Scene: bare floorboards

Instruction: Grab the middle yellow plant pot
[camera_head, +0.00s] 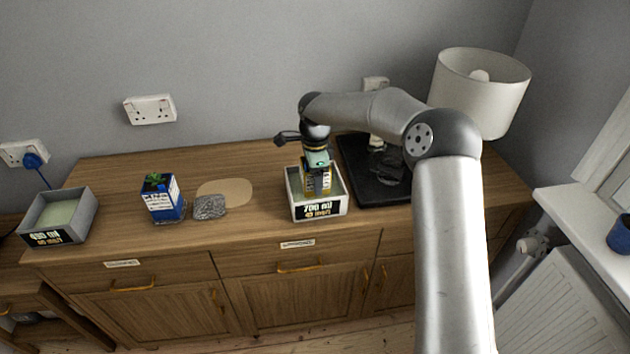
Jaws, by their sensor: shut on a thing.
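A small yellow pot (318,186), with dark markings, stands in or just above a white open box (342,206) labelled 700 ml on the wooden sideboard. My gripper (317,171) points down over the box and is shut on the yellow pot. The gripper covers the pot's top, and the box's front wall may hide its base, so I cannot tell whether it touches the box floor. No other yellow pot shows.
A grey box (82,218) is at far left. A black tray (365,190) and a lamp (480,90) are right of the white box.

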